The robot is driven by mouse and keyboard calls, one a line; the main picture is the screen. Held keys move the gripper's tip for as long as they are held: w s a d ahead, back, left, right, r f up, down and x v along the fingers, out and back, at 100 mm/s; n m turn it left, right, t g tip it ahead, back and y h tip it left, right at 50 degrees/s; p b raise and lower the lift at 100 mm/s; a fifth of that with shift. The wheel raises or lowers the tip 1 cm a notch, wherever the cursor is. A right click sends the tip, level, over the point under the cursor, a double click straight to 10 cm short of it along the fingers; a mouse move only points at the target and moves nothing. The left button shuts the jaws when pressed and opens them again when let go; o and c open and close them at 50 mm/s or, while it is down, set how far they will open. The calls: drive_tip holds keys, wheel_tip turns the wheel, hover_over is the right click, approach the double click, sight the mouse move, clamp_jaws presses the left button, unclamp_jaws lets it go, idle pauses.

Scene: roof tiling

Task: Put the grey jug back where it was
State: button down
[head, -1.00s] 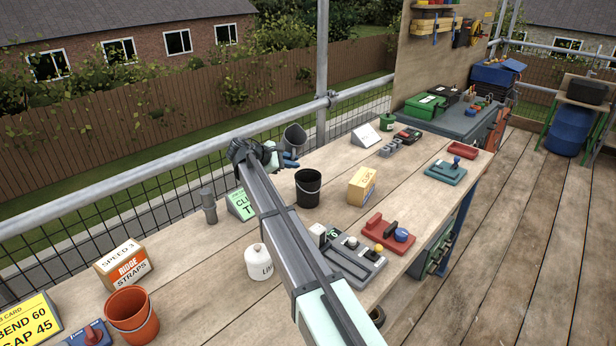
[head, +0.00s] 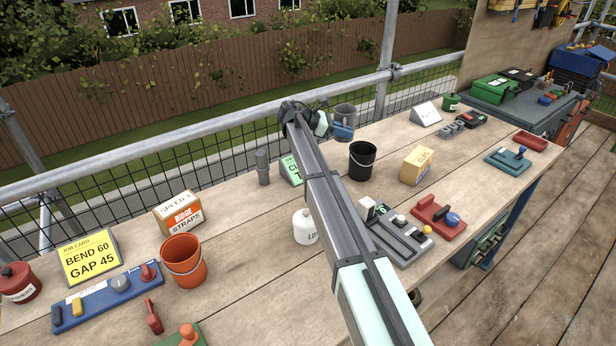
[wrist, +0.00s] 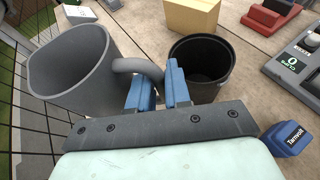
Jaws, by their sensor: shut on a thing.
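The grey jug (head: 345,115) is near the back edge of the workbench (head: 265,265), by the mesh guard, and looks about upright. In the wrist view the jug (wrist: 70,65) is large at the left, with its open mouth facing up. My gripper (head: 341,131) is shut on the jug's handle; in the wrist view its blue fingers (wrist: 159,82) stand either side of the handle. The jug's base is hidden, and I cannot tell whether it touches the bench.
A black bucket (head: 362,162) stands just right of the jug, close to my fingers. A tan box (head: 416,166) is farther right. A green sign (head: 291,169) and a grey cylinder (head: 263,167) stand left along the back. A white bottle (head: 305,227) is beside my arm.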

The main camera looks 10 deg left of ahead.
wheel_tip(320, 180, up, 7)
drive_tip(key=shift+r, duration=0.1)
drive_tip(key=shift+s+a+r, duration=0.1)
drive_tip(key=shift+s+r, duration=0.05)
drive_tip(key=shift+r, duration=0.05)
drive_tip(key=s+a+n+t+y, duration=0.25)
drive_tip(key=s+a, duration=0.35)
drive_tip(key=s, duration=0.6)
drive_tip(key=s+a+n+t+y, duration=0.1)
drive_tip(key=s+a+n+t, duration=0.2)
drive_tip(key=s+a, duration=0.55)
drive_tip(key=s+a+n+t+y, duration=0.2)
drive_tip(key=s+a+n, duration=0.15)
drive_tip(key=s, duration=1.05)
drive_tip(key=shift+w+a+f, duration=0.1)
drive_tip(key=shift+a+f, duration=0.1)
drive_tip(key=shift+f, duration=3.6)
drive_tip(key=shift+a+f, duration=0.15)
drive_tip(key=shift+f, duration=3.6)
drive_tip(key=shift+f, duration=0.15)
drive_tip(key=c, duration=1.1)
unclamp_jaws()
